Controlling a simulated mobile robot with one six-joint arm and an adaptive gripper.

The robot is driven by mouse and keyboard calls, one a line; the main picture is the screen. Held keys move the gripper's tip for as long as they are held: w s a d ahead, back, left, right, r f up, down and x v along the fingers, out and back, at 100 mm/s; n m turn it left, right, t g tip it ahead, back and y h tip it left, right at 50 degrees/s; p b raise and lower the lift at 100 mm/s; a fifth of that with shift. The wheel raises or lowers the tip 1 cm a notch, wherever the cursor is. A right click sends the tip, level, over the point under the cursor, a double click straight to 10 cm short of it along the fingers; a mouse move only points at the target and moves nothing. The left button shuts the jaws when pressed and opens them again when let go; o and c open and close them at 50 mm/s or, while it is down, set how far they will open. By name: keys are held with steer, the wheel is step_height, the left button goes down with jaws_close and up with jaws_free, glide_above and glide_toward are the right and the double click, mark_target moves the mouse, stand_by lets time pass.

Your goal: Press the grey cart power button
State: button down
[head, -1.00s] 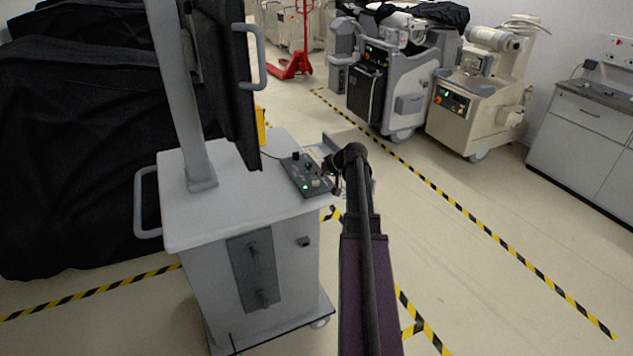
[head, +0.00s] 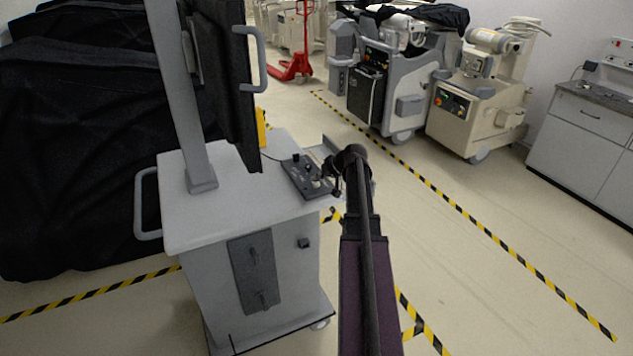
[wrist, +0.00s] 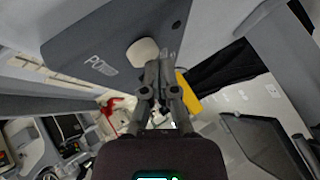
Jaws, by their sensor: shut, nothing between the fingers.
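The grey cart (head: 240,210) stands at the left centre, with a dark control panel (head: 296,172) on the right edge of its top. In the wrist view the panel (wrist: 95,35) shows part of a label starting "PO" and a pale rounded button (wrist: 142,52) beside it. My gripper (wrist: 160,66) is shut and empty, its fingertips at the button's lower right edge in the picture. I cannot tell whether they touch it. In the head view my gripper (head: 330,168) is at the panel's right side, partly hidden by my arm. No green light shows on the panel.
A dark monitor (head: 228,75) on a grey post rises above the cart top. A black-covered bulk (head: 70,150) stands at the left. Other carts (head: 465,110) and a red pallet jack (head: 292,66) are at the back. Open floor (head: 480,270) lies to the right.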

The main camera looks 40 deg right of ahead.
steer(key=shift+r, duration=0.15)
step_height(320, 180, up, 6)
steer(key=p, duration=0.6)
stand_by(0.4)
stand_by(0.3)
